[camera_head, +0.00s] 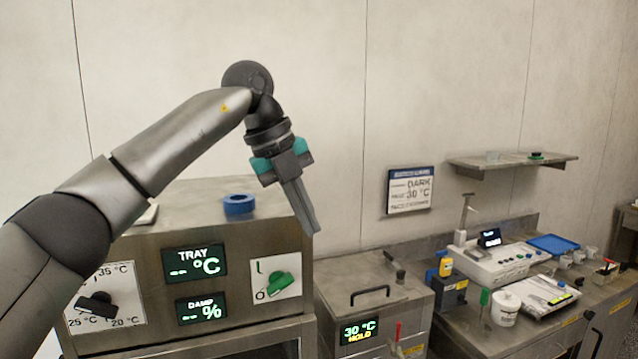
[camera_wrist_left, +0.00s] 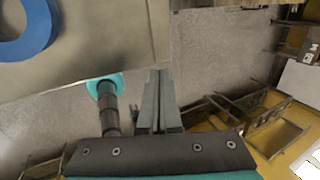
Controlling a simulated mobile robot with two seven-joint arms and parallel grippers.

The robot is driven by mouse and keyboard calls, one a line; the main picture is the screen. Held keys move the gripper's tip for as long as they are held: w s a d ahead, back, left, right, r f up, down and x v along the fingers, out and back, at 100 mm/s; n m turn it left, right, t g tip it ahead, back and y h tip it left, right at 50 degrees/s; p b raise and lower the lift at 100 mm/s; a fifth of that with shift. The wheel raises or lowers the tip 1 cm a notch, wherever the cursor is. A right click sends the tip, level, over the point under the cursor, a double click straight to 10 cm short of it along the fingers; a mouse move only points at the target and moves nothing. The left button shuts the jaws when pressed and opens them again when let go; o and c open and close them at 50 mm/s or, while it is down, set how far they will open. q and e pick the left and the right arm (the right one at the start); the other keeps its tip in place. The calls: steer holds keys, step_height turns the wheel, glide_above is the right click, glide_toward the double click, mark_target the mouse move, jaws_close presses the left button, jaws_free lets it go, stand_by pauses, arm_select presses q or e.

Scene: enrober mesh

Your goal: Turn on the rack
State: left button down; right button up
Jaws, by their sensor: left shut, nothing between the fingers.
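A steel cabinet (camera_head: 240,332) stands at the left, with dark displays reading TRAY °C (camera_head: 195,263) and DAMP % (camera_head: 202,309), both showing dashes. A green rotary switch (camera_head: 279,285) sits on a white plate at its front right, marked I above and O below; its handle slants, lower end towards the O. A black dial (camera_head: 97,304) with temperature marks is at the front left, partly behind my arm. My left gripper (camera_head: 312,225) is shut and empty, pointing down by the cabinet's right top edge, above the switch's height. Its closed fingers show in the left wrist view (camera_wrist_left: 160,90).
Blue tape (camera_head: 239,204) lies on the cabinet top. To the right is a lower steel unit (camera_head: 345,294) with a handle and a lit 30 °C HOLD display. Further right, a bench (camera_head: 470,326) holds an instrument, bottle and tub. A wall shelf (camera_head: 515,161) hangs above.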

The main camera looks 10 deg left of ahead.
arm_select(q)
steer(key=r, duration=0.5)
steer(key=shift+w+d, duration=0.2)
steer(key=shift+d, duration=0.1)
steer(key=shift+d, duration=0.1)
